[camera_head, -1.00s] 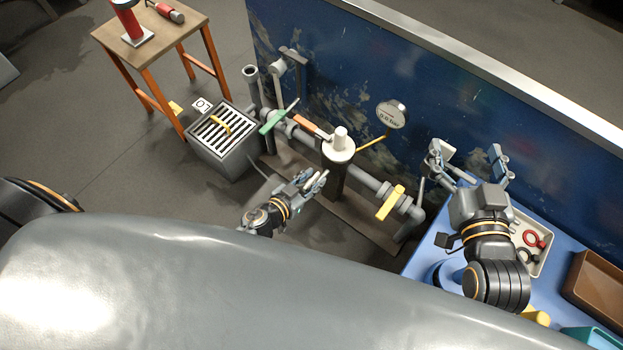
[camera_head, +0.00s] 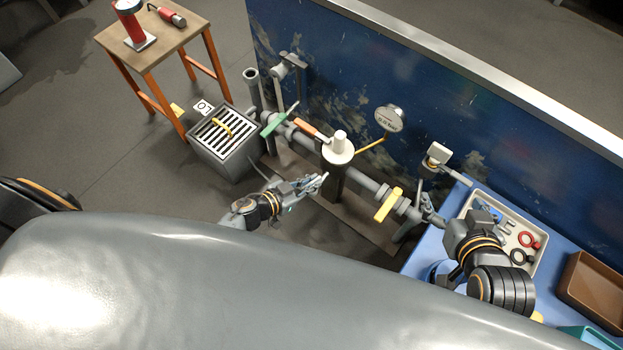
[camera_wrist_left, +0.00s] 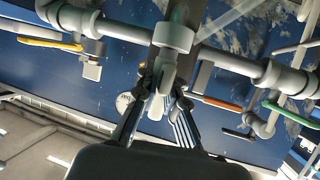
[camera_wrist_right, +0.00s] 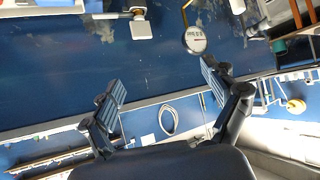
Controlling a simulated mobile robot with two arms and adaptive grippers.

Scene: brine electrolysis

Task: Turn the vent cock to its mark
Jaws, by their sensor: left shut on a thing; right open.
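My left gripper (camera_head: 314,184) is low beside the dark upright body (camera_head: 338,182) under the white-capped fitting (camera_head: 339,150) on the pipe line. In the left wrist view its fingers (camera_wrist_left: 162,98) are shut on a pale grey stub (camera_wrist_left: 158,104) below a round collar. I cannot tell for sure that this stub is the vent cock, and no mark shows on it. The line carries a green handle (camera_head: 273,122), an orange handle (camera_head: 312,128) and a yellow handle (camera_head: 388,205). My right gripper (camera_head: 462,216) is open and empty; its spread fingers show in the right wrist view (camera_wrist_right: 162,95).
A round gauge (camera_head: 389,118) and a white box (camera_head: 438,154) are by the blue wall. A tray (camera_head: 541,262) and a brown bin (camera_head: 596,284) are on the blue table at right. A grated box (camera_head: 226,160) and a stool (camera_head: 160,38) stand left.

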